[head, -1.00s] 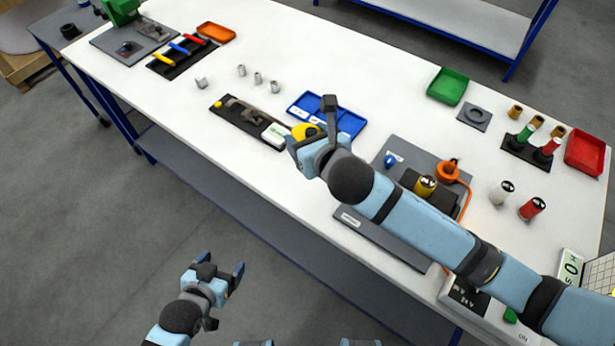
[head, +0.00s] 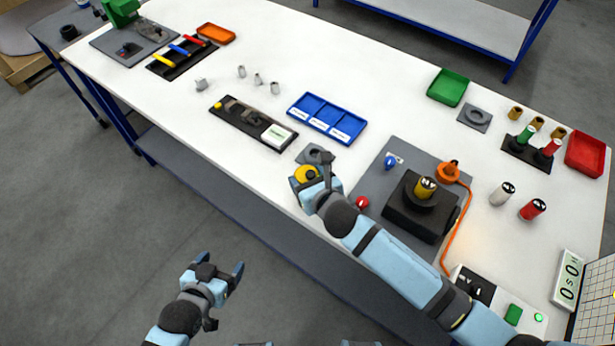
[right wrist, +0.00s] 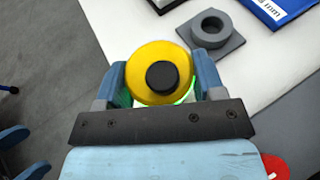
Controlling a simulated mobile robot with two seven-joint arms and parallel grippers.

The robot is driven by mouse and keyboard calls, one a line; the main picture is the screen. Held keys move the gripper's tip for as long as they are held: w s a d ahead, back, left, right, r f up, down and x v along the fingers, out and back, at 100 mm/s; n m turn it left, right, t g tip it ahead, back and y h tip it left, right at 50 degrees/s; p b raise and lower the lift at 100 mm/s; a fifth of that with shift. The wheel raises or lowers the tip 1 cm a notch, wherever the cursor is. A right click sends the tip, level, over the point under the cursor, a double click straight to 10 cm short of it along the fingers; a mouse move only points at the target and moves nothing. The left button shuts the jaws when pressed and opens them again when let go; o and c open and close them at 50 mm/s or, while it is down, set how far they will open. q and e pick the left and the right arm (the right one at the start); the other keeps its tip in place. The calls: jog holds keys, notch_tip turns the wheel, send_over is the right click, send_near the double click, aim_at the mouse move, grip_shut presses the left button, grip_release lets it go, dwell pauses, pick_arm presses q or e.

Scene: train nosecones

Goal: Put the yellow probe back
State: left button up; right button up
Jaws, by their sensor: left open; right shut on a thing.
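The yellow probe (right wrist: 138,62), a round yellow body with a black cap, is between the fingers of my right gripper (right wrist: 162,80), which is shut on it. In the head view, the probe (head: 305,174) and gripper are near the table's front edge. A grey square holder with a raised ring (right wrist: 210,30) lies just beyond the probe, apart from it in the picture. The same holder (head: 312,152) is partly hidden by my gripper in the head view. The probe's underside is hidden. My left gripper (head: 213,268) is open and empty, in front of the table.
A blue divided tray (head: 327,118) and a black tool board (head: 250,124) lie beyond the holder. A grey plate with a black block (head: 420,208), a red knob (head: 362,202) and an orange cable is to the right. Open table lies left of the board.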

jog(key=o, duration=1)
jog(key=shift+o, duration=0.2)
jog(key=v, duration=1.2)
jog(key=shift+b, duration=0.3)
jog(key=shift+r, duration=0.15)
